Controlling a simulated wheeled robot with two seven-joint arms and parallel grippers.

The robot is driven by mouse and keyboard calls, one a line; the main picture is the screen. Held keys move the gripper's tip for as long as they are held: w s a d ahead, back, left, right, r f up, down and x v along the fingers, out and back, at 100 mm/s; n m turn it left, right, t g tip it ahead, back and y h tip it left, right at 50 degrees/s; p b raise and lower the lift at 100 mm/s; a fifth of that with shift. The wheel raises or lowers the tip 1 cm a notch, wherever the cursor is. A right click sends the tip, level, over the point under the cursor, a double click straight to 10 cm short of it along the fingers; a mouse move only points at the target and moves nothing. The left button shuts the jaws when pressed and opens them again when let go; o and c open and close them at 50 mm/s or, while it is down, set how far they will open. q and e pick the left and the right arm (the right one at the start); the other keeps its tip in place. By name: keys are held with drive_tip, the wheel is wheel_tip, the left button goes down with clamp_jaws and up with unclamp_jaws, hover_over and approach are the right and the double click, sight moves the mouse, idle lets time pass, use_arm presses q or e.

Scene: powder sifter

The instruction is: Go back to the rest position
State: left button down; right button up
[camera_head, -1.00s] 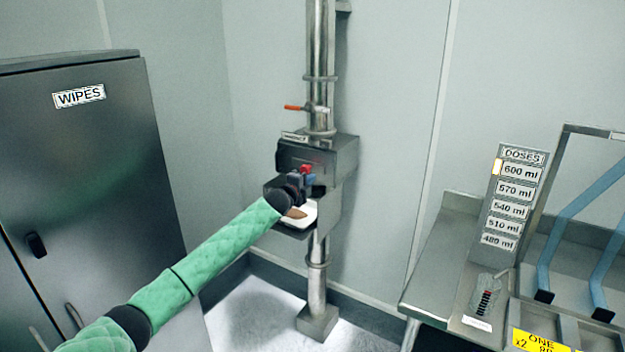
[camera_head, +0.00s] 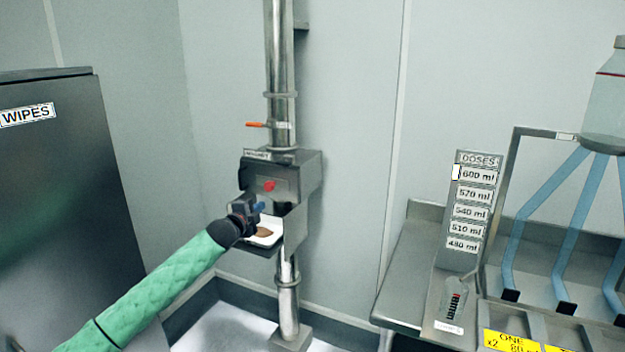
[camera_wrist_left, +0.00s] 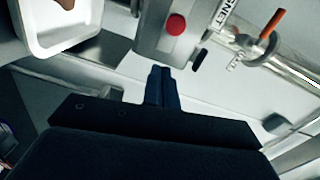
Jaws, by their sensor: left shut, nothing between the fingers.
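My left arm in its green sleeve reaches in from the lower left in the head view. My left gripper (camera_head: 259,208) is shut and empty, in front of the metal sifter box (camera_head: 305,172) on the steel pipe. In the left wrist view its closed fingers (camera_wrist_left: 160,72) point toward the box, apart from the red button (camera_wrist_left: 176,24). The red button also shows in the head view (camera_head: 269,186). A white tray (camera_head: 273,226) with brown powder (camera_head: 265,232) sits on the box's lower shelf, just right of and below the gripper. My right gripper is not in view.
A dark WIPES cabinet (camera_head: 50,190) stands at the left. A steel bench (camera_head: 402,290) at the right carries the DOSES board (camera_head: 473,205), a small beaker (camera_head: 456,300) and a frame with blue tubes. An orange-handled valve (camera_head: 257,125) is on the pipe.

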use_arm(q)
drive_tip(key=s+n+g+y, duration=0.3)
drive_tip(key=s+n+y, duration=0.3)
drive_tip(key=s+n, duration=0.45)
drive_tip(key=s+d+f+n+g, duration=0.2)
drive_tip(key=s+d+f+g, duration=0.1)
drive_tip(key=s+f, duration=1.1)
drive_tip(key=s+d+f+n+g+h, duration=0.1)
drive_tip(key=s+d+f+n+g, duration=0.2)
drive_tip(key=s+f, duration=1.1)
drive_tip(key=s+d+f+n+g, duration=0.2)
drive_tip(key=s+f+g, duration=0.4)
drive_tip(key=s+f, duration=0.9)
drive_tip(key=s+d, duration=0.1)
drive_tip(key=s, duration=1.3)
drive_tip(key=shift+d+n+h, duration=0.25)
drive_tip(key=shift+n+h, duration=0.1)
drive_tip(key=shift+h, duration=0.05)
